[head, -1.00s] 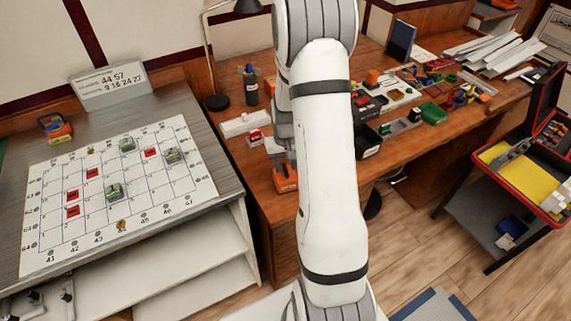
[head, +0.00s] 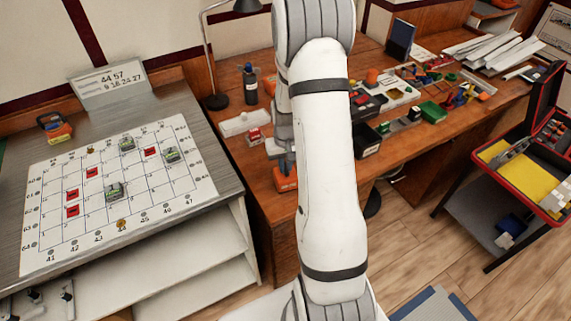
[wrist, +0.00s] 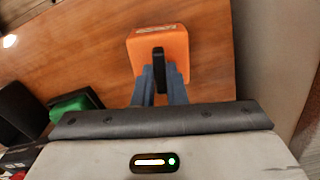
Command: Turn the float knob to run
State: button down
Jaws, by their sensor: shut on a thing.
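The float knob is a black bar handle (wrist: 158,63) on the face of an orange box (wrist: 172,42) in the wrist view. A small pale label at the box's top edge is too small to read. My gripper (wrist: 160,75) is shut on the knob, one finger at each side. The knob stands roughly upright in the wrist picture. In the head view the orange box (head: 285,184) sits near the bench's front edge, partly hidden by my gripper (head: 286,168); the knob cannot be made out there.
The wooden bench (head: 262,187) carries a red-and-white block (head: 254,136), a white strip (head: 240,123), a dark bottle (head: 250,84) and a lamp close by. A grid board (head: 150,182) with small blocks stands left. Clutter fills the bench to the right.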

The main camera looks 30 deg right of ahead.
jog(key=shift+m+b, duration=0.45)
jog(key=shift+m, duration=0.25)
jog(key=shift+f+m+b, duration=0.1)
jog(key=shift+m+b, duration=0.55)
jog(key=shift+m, duration=1.15)
jog(key=c, duration=1.5)
grip_release()
jog(key=shift+o, duration=0.2)
jog(key=shift+a+r+b, duration=0.1)
jog(key=shift+r+b, duration=0.3)
jog(key=shift+r, duration=3.6)
